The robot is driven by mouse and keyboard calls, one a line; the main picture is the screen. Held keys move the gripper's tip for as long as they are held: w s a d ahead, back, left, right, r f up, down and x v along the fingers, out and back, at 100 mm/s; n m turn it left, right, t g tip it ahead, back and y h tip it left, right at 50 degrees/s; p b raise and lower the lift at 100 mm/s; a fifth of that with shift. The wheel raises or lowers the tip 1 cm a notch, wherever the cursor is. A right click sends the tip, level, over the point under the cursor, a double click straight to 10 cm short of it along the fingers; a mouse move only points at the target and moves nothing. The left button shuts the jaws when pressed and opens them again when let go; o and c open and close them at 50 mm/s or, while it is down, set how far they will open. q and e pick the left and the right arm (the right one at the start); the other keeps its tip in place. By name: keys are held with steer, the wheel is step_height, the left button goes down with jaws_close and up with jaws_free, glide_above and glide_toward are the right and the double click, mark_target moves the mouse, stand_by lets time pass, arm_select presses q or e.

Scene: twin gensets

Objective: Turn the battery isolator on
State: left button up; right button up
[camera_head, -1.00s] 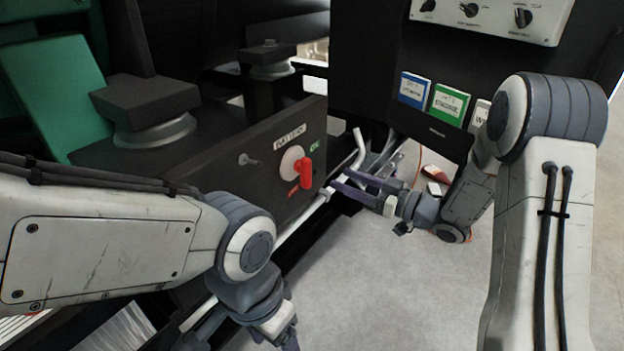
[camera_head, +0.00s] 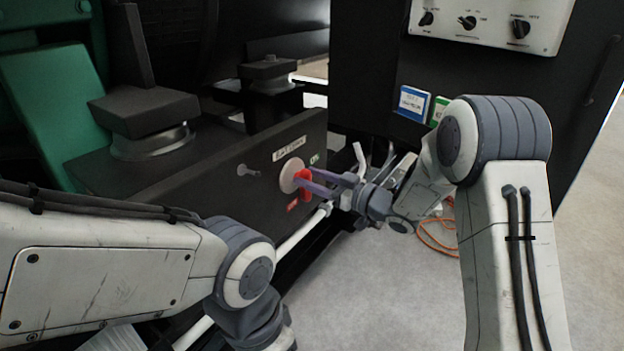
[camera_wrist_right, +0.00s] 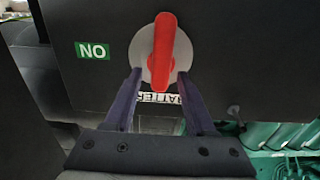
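The battery isolator has a red handle (camera_head: 304,184) on a pale round plate (camera_head: 290,173), set on a dark panel. The handle hangs down, near a red label (camera_head: 293,207). A green ON label (camera_head: 314,159) sits at the upper right. My right gripper (camera_head: 308,182) is open at the isolator, its fingers reaching in from the right. In the right wrist view, which is upside down, the red handle (camera_wrist_right: 159,50) has its end between the open fingertips (camera_wrist_right: 159,72), with visible gaps on both sides. My left gripper is out of frame; only its arm shows.
A control panel with knobs (camera_head: 490,22) is at the upper right. Blue (camera_head: 411,103) and green label plates are below it, partly behind my right arm. A pale pipe (camera_head: 300,237) runs below the isolator panel. An orange cable (camera_head: 432,240) lies on the open grey floor.

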jaws_close()
steer(key=shift+n, duration=0.4)
steer(key=shift+s+a+f+n+b, duration=0.1)
steer(key=shift+s+f+n+b, duration=0.15)
steer(key=shift+n+b, duration=2.4)
steer(key=shift+s+a+f+n+b, duration=0.1)
steer(key=shift+f+n+b, duration=0.2)
steer(key=shift+n+b, duration=2.35)
steer(key=shift+s+a+f+n+b, duration=0.1)
steer(key=shift+s+f+n+b, duration=0.15)
steer(key=shift+n+b, duration=2.4)
steer(key=shift+n+p, duration=0.65)
steer(key=shift+n, duration=0.1)
